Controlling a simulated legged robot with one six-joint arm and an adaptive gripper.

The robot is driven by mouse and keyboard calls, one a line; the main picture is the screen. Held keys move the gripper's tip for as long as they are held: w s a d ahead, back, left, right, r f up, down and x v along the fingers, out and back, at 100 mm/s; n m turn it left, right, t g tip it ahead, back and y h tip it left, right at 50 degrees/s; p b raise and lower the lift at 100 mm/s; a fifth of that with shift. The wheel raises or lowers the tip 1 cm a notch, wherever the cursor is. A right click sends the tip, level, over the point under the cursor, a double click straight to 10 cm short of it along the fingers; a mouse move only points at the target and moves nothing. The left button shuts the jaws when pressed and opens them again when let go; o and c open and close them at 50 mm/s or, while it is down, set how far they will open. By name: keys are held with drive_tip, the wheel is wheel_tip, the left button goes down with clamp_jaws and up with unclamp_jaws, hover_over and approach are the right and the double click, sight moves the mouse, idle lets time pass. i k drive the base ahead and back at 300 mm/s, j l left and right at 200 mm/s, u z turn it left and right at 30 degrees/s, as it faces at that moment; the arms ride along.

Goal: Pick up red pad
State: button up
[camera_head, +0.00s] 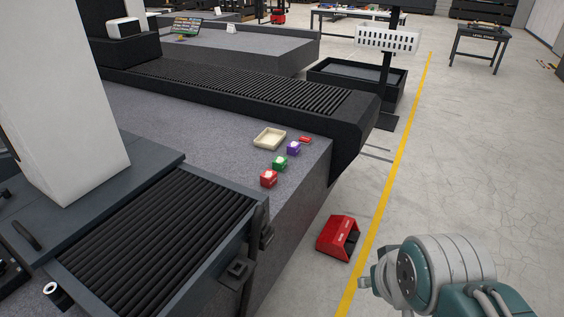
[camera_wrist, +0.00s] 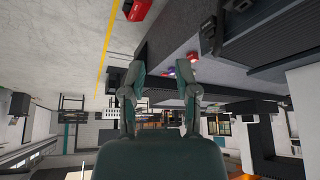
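A small flat red piece, which looks like the red pad (camera_head: 305,139), lies near the front edge of the granite bed (camera_head: 225,137), beside the purple box and right of the cream tray. In the head view my arm fills the lower right, over the floor.
A cream tray (camera_head: 269,138), a purple box (camera_head: 293,148), a green box (camera_head: 279,162) and a red box (camera_head: 268,178) stand near the pad. Black ribbed covers (camera_head: 165,240) flank the bed. A red case (camera_head: 338,237) sits on the floor near the yellow line.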

sight(306, 140)
drive_tip(key=i+l+u, duration=0.1)
drive_tip(key=u, duration=0.25)
drive_tip(key=i+l+u, duration=0.15)
drive_tip(key=u, duration=0.2)
drive_tip(key=i+l+u, duration=0.1)
drive_tip(key=l, duration=0.2)
drive_tip(key=i+l+u, duration=0.2)
drive_tip(key=i+l, duration=0.15)
drive_tip(key=l, duration=0.3)
drive_tip(key=i+l+u, duration=0.1)
drive_tip(key=l, duration=0.2)
drive_tip(key=i+l+u, duration=0.1)
drive_tip(key=l, duration=0.25)
drive_tip(key=i+l, duration=0.1)
drive_tip(key=l, duration=0.25)
drive_tip(key=i+l, duration=0.15)
drive_tip(key=l, duration=0.2)
drive_tip(key=i+l, duration=0.1)
drive_tip(key=l, duration=0.3)
drive_tip(key=i+l, duration=0.1)
drive_tip(key=l, duration=0.25)
drive_tip(key=i+l, duration=0.15)
drive_tip(key=l, duration=0.2)
drive_tip(key=u, duration=0.05)
